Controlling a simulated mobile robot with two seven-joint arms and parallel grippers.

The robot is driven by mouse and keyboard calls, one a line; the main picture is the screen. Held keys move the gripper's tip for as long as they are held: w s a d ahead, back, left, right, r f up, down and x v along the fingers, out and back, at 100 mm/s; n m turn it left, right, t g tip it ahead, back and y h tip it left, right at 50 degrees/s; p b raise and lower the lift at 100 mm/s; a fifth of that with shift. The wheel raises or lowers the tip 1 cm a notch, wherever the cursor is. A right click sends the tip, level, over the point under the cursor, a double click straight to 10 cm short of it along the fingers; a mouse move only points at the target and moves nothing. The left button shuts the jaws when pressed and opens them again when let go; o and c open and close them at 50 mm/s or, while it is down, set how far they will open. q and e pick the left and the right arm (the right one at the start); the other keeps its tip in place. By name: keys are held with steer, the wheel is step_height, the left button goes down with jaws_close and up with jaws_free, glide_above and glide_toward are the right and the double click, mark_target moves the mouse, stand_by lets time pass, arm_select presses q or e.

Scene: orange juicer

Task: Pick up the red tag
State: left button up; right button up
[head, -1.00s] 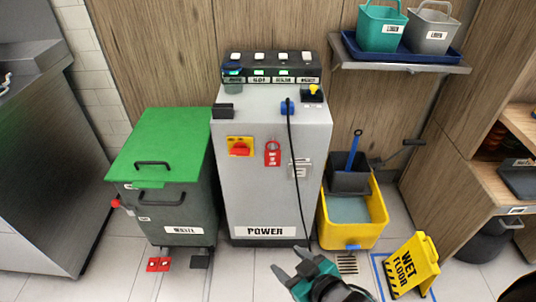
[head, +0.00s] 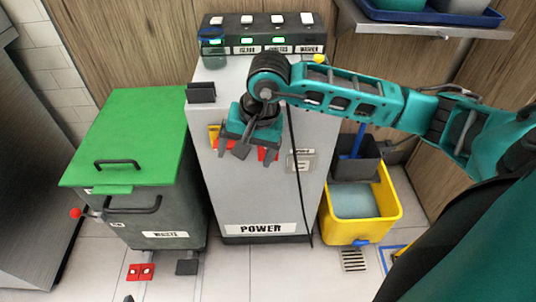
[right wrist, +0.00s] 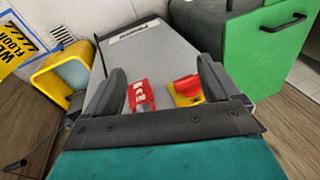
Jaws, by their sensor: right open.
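The red tag (head: 268,154) is on the front of the grey power cabinet (head: 262,195), partly hidden behind my right gripper in the head view. In the right wrist view the red tag (right wrist: 140,94), with white lettering, shows between the fingers, close to the left one. My right gripper (head: 246,153) points down in front of the cabinet; its fingers (right wrist: 161,66) are open with nothing held. I cannot tell whether a finger touches the tag. My left gripper is not in view.
A red knob on a yellow plate (right wrist: 187,90) sits beside the tag, near the other finger. A black cable (head: 297,180) hangs down the cabinet. A green-lidded waste bin (head: 125,135) stands left, a yellow mop bucket (head: 362,215) right. A shelf (head: 430,25) juts out above right.

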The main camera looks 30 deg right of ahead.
steer(key=w+d+r+n+t+h, duration=0.1)
steer(key=w+d+r+h, duration=0.2)
steer(key=d, duration=0.5)
steer(key=shift+h, duration=0.6)
steer(key=b+x, duration=0.1)
steer(key=x, duration=0.7)
steer(key=a+b+x, duration=0.1)
steer(key=x, duration=0.4)
steer(key=shift+f+b, duration=0.15)
steer(key=shift+b, duration=0.2)
steer(key=shift+t, duration=0.3)
steer(key=shift+c, duration=0.4)
steer(key=c, duration=1)
